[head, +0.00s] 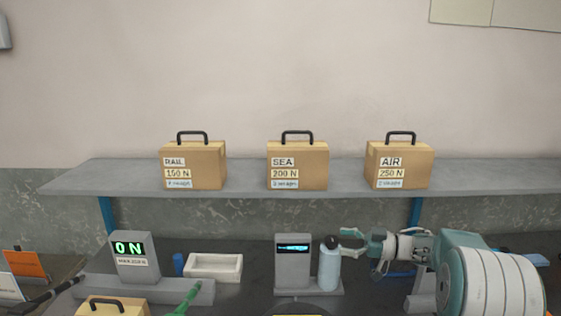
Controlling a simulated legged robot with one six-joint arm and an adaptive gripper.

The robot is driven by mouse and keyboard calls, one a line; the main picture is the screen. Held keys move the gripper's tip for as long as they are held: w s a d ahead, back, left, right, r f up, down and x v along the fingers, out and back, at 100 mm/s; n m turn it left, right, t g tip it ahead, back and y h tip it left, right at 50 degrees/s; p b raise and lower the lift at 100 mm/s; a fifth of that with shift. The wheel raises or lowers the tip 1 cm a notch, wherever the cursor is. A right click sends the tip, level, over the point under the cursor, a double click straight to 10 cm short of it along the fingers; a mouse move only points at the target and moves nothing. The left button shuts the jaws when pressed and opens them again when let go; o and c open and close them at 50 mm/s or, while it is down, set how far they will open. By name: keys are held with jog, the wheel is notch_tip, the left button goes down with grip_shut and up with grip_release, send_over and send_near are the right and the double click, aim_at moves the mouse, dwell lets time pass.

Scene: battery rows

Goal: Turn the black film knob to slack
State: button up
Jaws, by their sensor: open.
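A pale blue upright roll (328,269), which looks like the film, stands beside a grey unit (293,272) with a lit cyan display, at the lower middle of the head view. My gripper (345,240) comes in from the right, level with the roll's top. Its fingers are apart and point left. I cannot tell whether they touch the roll.
A grey scale (134,258) reads 0 N at left. Next to it are a blue cylinder (178,264) and a white tray (213,268). A green-handled thing (186,300) is in front. Boxes marked RAIL (193,166), SEA (297,166) and AIR (399,166) stand on the shelf (110,180).

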notch_tip(320, 180, up, 12)
jog(key=w+m+t+h, duration=0.3)
jog(key=m+t+h, duration=0.4)
jog(key=t, duration=0.4)
jog(key=s+d+r+m+t+h, duration=0.1)
jog(key=s+d+r+m+h, duration=0.3)
jog(key=s+h, duration=0.45)
jog(key=s+a+f+m+g, duration=0.1)
jog(key=s+f+g, duration=0.2)
jog(key=s, duration=0.6)
jog(key=s+a+f+m+g+h, duration=0.1)
jog(key=s+a+f+m+g, duration=0.1)
jog(key=s+f+g, duration=0.2)
jog(key=s+a+f+m+g+h, duration=0.1)
jog(key=s+f+g, duration=0.2)
jog(key=s+f, duration=0.6)
jog(key=s, duration=0.6)
jog(key=shift+s+a+m, duration=0.2)
jog(key=shift+s+m, duration=0.15)
jog(key=shift+m, duration=0.05)
